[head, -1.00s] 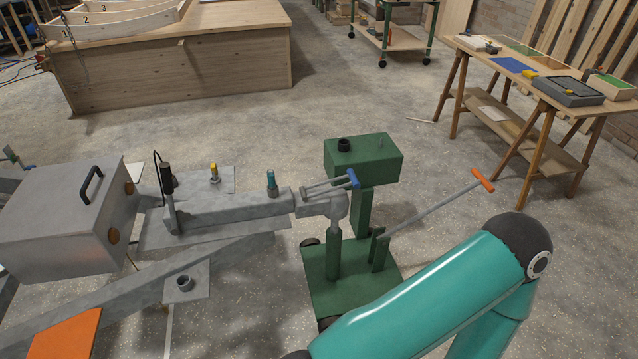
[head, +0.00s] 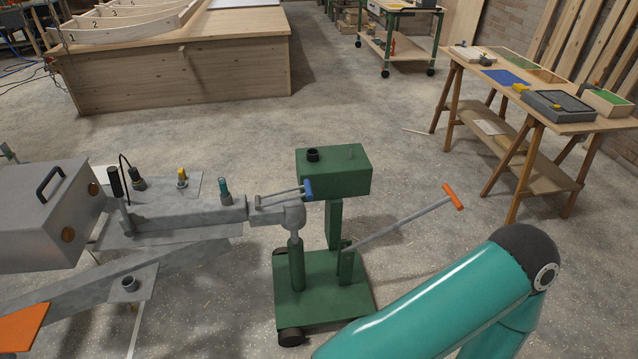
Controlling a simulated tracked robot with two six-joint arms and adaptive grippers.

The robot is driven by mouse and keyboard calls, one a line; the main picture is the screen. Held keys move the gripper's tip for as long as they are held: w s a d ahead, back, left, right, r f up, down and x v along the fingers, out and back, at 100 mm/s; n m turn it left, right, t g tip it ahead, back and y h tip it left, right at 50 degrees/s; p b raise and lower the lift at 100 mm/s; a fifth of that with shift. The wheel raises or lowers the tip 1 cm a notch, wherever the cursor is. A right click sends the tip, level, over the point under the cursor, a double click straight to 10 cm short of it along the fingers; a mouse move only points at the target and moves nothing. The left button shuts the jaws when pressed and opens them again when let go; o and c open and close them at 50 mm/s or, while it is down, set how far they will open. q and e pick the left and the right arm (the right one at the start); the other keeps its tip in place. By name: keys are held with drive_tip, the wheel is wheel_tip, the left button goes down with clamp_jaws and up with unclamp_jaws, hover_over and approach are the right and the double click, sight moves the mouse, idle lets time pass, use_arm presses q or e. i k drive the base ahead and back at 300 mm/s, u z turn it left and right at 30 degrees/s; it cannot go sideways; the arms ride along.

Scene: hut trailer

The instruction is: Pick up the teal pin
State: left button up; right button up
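The teal pin (head: 224,191) stands upright on the grey drawbar (head: 190,216) of the trailer, left of the picture's middle. No gripper is at it. A teal arm of mine with a dark joint fills the lower right of the head view. Neither gripper shows in the picture.
A green wheeled stand (head: 323,288) with a green box (head: 334,172) and an orange-handled bar (head: 405,222) stands right of the drawbar. A yellow-topped pin (head: 182,177) is left of the teal pin. A grey metal box (head: 45,215) sits far left. Open concrete floor lies behind.

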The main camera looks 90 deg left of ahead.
sight(223, 189)
drive_tip(key=z, duration=0.2)
drive_tip(key=i, duration=0.2)
drive_tip(key=u, duration=2.5)
drive_tip(key=i, duration=0.2)
drive_tip(key=u, duration=1.7)
drive_tip(key=k, duration=0.4)
drive_tip(key=u, duration=0.55)
drive_tip(key=i, duration=1.45)
drive_tip(key=z, duration=0.45)
